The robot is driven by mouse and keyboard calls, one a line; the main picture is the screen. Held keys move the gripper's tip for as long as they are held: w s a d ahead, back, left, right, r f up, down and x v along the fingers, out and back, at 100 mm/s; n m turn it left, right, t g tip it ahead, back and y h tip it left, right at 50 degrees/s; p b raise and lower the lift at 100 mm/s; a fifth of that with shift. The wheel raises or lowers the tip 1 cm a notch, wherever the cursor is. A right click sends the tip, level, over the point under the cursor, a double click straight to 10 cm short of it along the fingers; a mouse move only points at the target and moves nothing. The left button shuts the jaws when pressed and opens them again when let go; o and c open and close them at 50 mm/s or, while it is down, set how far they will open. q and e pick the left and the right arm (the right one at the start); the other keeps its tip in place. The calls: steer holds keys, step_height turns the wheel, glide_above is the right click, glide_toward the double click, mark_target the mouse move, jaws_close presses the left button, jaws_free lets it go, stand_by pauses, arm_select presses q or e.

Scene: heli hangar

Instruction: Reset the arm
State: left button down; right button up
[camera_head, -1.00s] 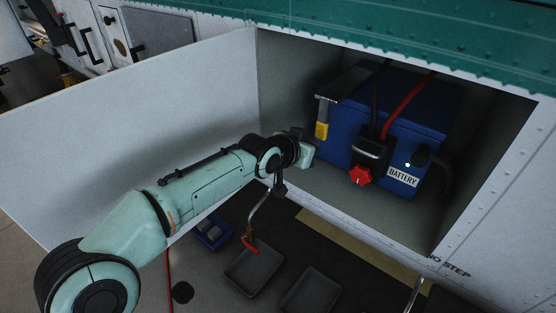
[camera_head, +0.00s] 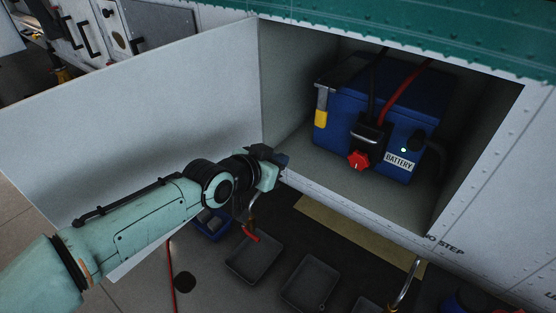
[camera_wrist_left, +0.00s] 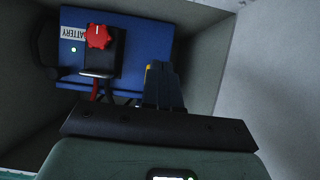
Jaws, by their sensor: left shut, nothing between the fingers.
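My left gripper (camera_head: 279,158) is at the left front edge of the open compartment, left of and apart from the battery. It is shut and empty. Its closed fingers also show in the left wrist view (camera_wrist_left: 163,85). The blue battery (camera_head: 400,105) sits inside the compartment, with a red knob (camera_head: 359,160) on a black connector, black and red cables, a yellow-ended strap (camera_head: 320,118) and a small lit green light. In the left wrist view the battery (camera_wrist_left: 150,50) appears upside down beyond the fingers. My right gripper is not in view.
The open white door (camera_head: 140,125) stands left of the compartment, behind my left arm. Below on the dark floor area are grey trays (camera_head: 254,257), a blue bin (camera_head: 212,226) and a red-ended handle (camera_head: 250,237). Open space lies in front of the compartment.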

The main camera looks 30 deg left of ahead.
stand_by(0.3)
